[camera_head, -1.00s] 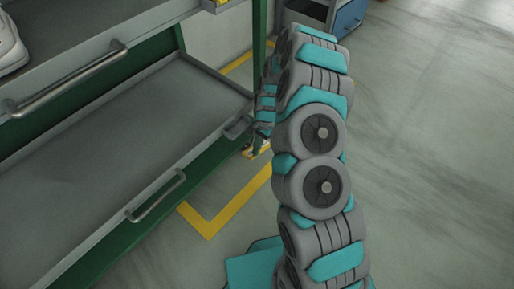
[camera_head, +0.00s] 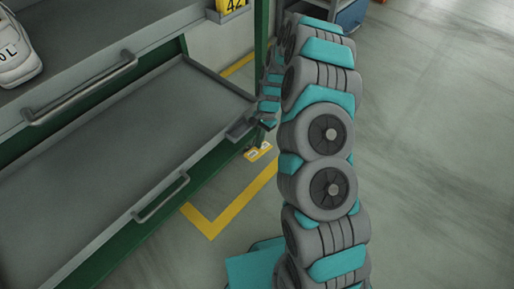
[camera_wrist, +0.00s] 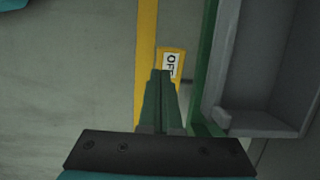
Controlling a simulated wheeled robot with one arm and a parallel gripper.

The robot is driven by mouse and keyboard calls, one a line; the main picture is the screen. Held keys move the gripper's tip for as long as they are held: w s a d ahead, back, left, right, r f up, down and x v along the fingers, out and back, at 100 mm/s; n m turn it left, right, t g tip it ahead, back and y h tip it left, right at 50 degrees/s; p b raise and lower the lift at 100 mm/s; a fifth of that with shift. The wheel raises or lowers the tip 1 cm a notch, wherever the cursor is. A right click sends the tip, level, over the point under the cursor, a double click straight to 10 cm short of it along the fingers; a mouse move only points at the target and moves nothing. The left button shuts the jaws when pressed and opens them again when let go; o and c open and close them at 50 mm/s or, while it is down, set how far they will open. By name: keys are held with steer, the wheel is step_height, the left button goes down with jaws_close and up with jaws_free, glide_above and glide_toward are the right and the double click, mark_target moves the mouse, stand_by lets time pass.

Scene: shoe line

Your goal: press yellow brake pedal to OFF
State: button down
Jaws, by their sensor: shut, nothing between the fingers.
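The yellow brake pedal (camera_head: 258,152) is low at the foot of the green rack post in the head view. In the wrist view the yellow pedal (camera_wrist: 178,52) carries a white label reading OFF. My gripper (camera_wrist: 162,74) is shut and empty, its dark green fingers pointing at the pedal. The fingertips overlap the pedal's lower left edge in that picture; I cannot tell whether they touch it. The fingers hide part of the pedal. In the head view my arm runs up beside the rack, and the fingertips are not clear there.
A grey shelf (camera_head: 130,120) with metal handles fills the left, with a white shoe (camera_head: 14,55) above. A grey tray wall (camera_wrist: 262,122) stands close right of my fingers. A yellow floor line (camera_head: 228,215) runs near the pedal. Open floor lies right of my arm.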

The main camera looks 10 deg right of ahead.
steer(key=s+v, duration=0.1)
steer(key=v, duration=0.6)
steer(key=shift+w+a+r, duration=0.25)
steer(key=shift+w+r, duration=0.15)
steer(key=shift+r, duration=0.1)
steer(key=shift+f, duration=0.1)
steer(key=d+b, duration=0.1)
steer(key=b, duration=0.2)
steer(key=w+d+b, duration=0.1)
steer(key=b, duration=0.2)
steer(key=shift+f, duration=0.1)
